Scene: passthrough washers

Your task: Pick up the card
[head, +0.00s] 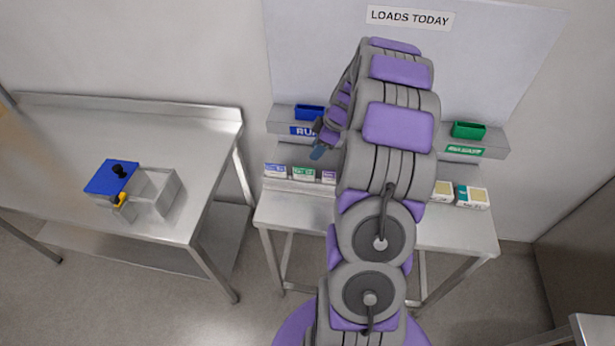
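Several small cards stand in a row on the shelf table under the wall board. At the left of the row are a white card with a blue band (275,170), one with a green band (303,174) and one with a purple band (329,177). At the right are cards with cream and teal patches (472,196). Which one is the task's card I cannot tell. My gripper (318,151) points down just above the green- and purple-banded cards, seemingly apart from them. Its fingers are too small to read. My arm hides the middle of the row.
A blue bin (309,112) and a green bin (468,130) sit on the ledge (285,113) behind the cards. A steel table (60,140) at left holds a blue-lidded item (105,178) and a clear box (165,193). Floor between the tables is clear.

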